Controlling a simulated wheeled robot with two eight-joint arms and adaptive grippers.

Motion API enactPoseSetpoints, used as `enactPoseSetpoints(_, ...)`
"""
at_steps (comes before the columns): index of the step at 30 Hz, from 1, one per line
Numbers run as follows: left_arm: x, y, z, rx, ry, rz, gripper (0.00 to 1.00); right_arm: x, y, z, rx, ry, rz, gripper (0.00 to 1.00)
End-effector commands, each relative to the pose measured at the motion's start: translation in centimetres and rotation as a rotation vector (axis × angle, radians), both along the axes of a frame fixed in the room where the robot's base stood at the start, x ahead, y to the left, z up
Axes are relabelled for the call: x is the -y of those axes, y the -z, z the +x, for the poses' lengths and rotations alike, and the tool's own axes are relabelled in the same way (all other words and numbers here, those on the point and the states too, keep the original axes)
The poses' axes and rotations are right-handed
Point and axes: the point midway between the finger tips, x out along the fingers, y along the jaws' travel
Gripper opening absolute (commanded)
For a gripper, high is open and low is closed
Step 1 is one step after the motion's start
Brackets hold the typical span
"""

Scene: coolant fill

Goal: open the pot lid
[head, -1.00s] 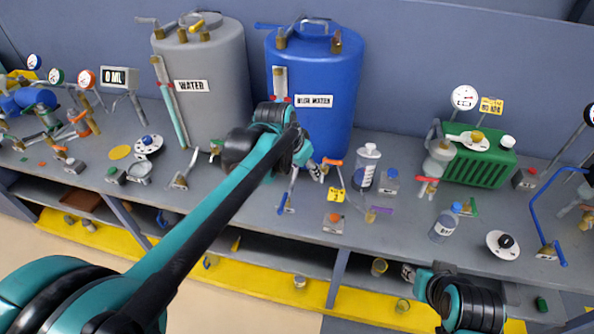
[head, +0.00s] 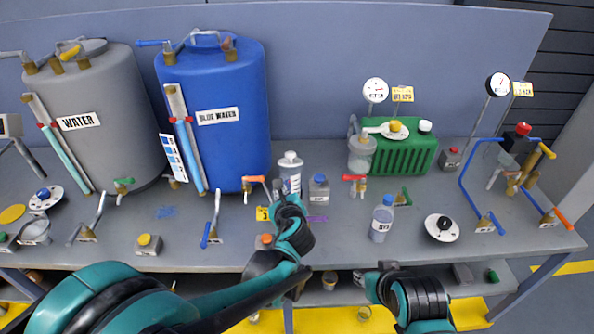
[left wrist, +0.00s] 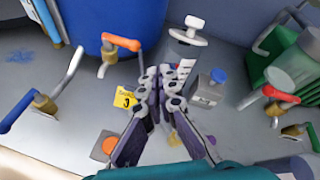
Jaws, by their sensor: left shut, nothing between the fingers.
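A clear pot (head: 361,155) stands just left of the green ribbed tank, with a grey lid-like part (head: 353,126) at its top left; I cannot tell how the lid sits. The pot also shows at the right edge of the left wrist view (left wrist: 298,72). My left gripper (left wrist: 160,78) is shut and empty, low over the bench between the yellow tag and the white-capped bottle, left of the pot and apart from it. In the head view its fingers are hidden behind my arm. Part of my right arm shows at the bottom, but its gripper is not visible.
A white-capped bottle (head: 290,172) and a blue-capped container (head: 318,190) stand between my left gripper and the pot. The blue water drum (head: 225,130) stands at left. A DYE bottle (head: 382,220) stands in front.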

Motion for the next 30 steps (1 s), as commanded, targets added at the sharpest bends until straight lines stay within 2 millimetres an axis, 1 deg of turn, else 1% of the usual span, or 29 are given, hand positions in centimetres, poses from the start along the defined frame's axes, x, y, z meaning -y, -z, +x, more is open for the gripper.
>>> enactPoseSetpoints(1, 1.7, 0.7, -0.4, 0.034, 0.081, 0.123, 0.0, 0.0, 0.9, 0.0, 0.0, 0.0, 0.0, 0.37)
enactPoseSetpoints(3, 3.1, 0.6, -0.8, 0.072, 0.155, 0.257, 0.0, 0.0, 1.2, 0.0, 0.0, 0.0, 0.0, 0.37)
enactPoseSetpoints(6, 4.1, 0.5, -0.9, 0.099, 0.205, 0.353, 0.0, 0.0, 1.4, 0.0, 0.0, 0.0, 0.0, 0.37)
enactPoseSetpoints(8, 4.2, 0.5, -0.6, 0.103, 0.212, 0.37, 0.0, 0.0, 1.5, 0.0, 0.0, 0.0, 0.0, 0.37)
enactPoseSetpoints(11, 4.0, 0.8, 0.6, 0.102, 0.21, 0.369, 0.0, 0.0, 1.8, 0.0, 0.0, 0.0, 0.0, 0.37)
enactPoseSetpoints(14, 3.8, 1.4, 2.4, 0.101, 0.208, 0.369, 0.0, 0.0, 2.4, 0.0, 0.0, 0.0, 0.0, 0.37)
enactPoseSetpoints(21, 3.4, 2.8, 7.5, 0.1, 0.206, 0.366, 0.0, 0.0, 4.0, 0.0, 0.0, 0.0, 0.0, 0.37)
enactPoseSetpoints(23, 3.3, 3.1, 8.6, 0.101, 0.207, 0.365, 0.0, 0.0, 4.3, 0.0, 0.0, 0.0, 0.0, 0.37)
enactPoseSetpoints(27, 3.1, 1.9, 10.5, 0.101, 0.206, 0.364, 0.0, 0.0, 4.7, 0.0, 0.0, 0.0, 0.0, 0.37)
enactPoseSetpoints(30, 3.0, 1.3, 11.4, 0.101, 0.207, 0.364, 0.0, 0.0, 5.0, 0.0, 0.0, 0.0, 0.0, 0.37)
